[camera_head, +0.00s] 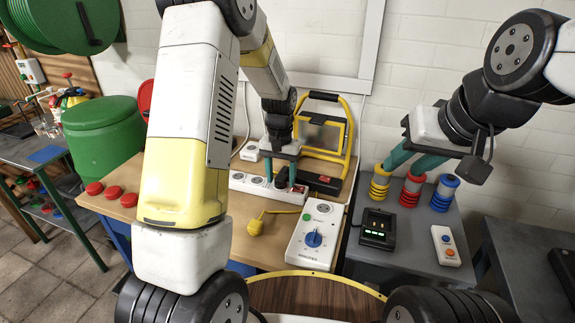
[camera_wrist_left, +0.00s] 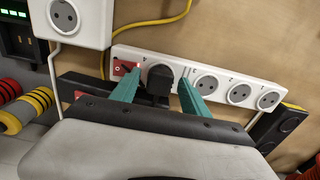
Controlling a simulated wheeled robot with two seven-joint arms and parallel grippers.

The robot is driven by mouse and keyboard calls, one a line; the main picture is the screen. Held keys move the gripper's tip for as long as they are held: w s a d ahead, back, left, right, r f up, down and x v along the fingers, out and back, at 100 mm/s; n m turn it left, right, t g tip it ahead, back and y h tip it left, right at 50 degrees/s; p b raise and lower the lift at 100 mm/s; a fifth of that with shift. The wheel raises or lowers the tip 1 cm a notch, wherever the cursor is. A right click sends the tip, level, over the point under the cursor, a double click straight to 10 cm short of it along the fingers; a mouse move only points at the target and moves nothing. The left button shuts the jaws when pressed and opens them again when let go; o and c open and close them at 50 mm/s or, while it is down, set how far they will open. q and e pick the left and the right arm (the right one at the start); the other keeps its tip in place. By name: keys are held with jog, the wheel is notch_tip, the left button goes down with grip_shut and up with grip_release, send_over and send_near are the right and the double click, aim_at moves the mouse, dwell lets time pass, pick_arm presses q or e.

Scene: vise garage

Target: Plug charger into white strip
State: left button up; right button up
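The white strip (camera_head: 248,186) lies on the wooden bench, with several round sockets and a red switch at one end. In the left wrist view the white strip (camera_wrist_left: 224,90) runs across the middle. A black charger plug (camera_wrist_left: 160,80) sits at the socket beside the red switch; how deep it is seated I cannot tell. My left gripper (camera_head: 284,182) is over this end of the strip. Its teal fingers (camera_wrist_left: 159,84) stand on either side of the plug, with visible gaps. My right gripper (camera_head: 407,168) is open and empty above the coloured ring stacks.
A white box with a blue dial (camera_head: 313,238) and a yellow cord (camera_head: 256,224) lie in front of the strip. A yellow-framed lamp (camera_head: 325,135) stands behind. A black charging dock (camera_head: 377,229) and a button box (camera_head: 446,246) sit on the grey cabinet. A green bin (camera_head: 103,140) stands left.

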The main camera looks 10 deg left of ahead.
pick_arm(q)
jog(key=shift+r, duration=0.1)
notch_tip(320, 180, up, 6)
jog(key=shift+r, duration=0.8)
jog(key=shift+s+r, duration=0.1)
jog(key=shift+r, duration=0.15)
jog(key=s+a+r+t+h, duration=0.2)
jog(key=s+r+t, duration=0.1)
jog(key=s+r, duration=0.8)
jog(key=s+r+n+t, duration=0.1)
jog(key=s+r+t, duration=0.2)
jog(key=s, duration=1)
jog(key=shift+a+r+n, duration=0.3)
jog(key=shift+a+r, duration=0.05)
jog(key=shift+r, duration=0.35)
jog(key=shift+w+d, duration=0.1)
